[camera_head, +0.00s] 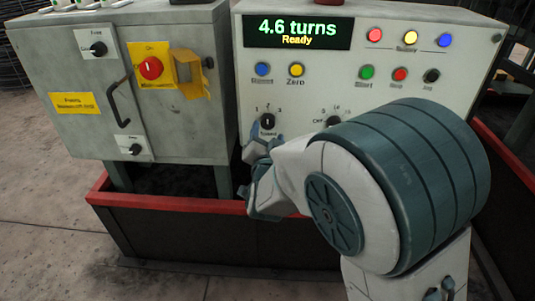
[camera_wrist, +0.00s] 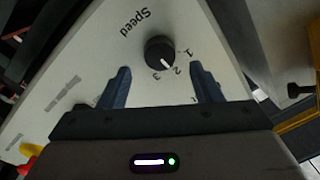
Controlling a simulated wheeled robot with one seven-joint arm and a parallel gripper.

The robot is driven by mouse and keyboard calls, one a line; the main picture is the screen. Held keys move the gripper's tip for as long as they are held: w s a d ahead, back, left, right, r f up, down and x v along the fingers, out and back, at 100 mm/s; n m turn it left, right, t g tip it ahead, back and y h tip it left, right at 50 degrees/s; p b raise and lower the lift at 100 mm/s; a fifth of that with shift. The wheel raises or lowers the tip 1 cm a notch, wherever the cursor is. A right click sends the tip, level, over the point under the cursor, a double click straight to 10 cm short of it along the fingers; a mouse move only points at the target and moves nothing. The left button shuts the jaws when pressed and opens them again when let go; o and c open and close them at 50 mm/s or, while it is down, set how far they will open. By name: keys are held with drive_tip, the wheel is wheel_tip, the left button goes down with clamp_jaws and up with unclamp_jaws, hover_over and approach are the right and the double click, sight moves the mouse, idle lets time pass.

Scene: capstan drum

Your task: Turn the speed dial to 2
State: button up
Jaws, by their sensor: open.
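The speed dial (camera_head: 267,121) is a black round knob on the grey panel's lower left, with the marks 1, 2 and 3 around it. In the wrist view the dial (camera_wrist: 159,50) shows a white pointer line directed at the 2, and the word Speed stands beside it. My gripper (camera_head: 258,147) is just below and in front of the dial in the head view. In the wrist view my gripper (camera_wrist: 158,72) is open and empty, one finger to each side of the dial's lower edge. The dial looks clear of both fingers.
A second black knob (camera_head: 333,121) is to the right, partly hidden by my arm. Coloured buttons and a display (camera_head: 298,32) reading 4.6 turns, Ready, are above. A grey cabinet (camera_head: 60,130) with a red knob (camera_head: 151,68) stands left. A red rail (camera_head: 170,203) runs below.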

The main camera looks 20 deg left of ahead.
drive_tip(key=v, duration=0.9)
drive_tip(key=shift+s+p, duration=0.25)
drive_tip(key=shift+p, duration=0.15)
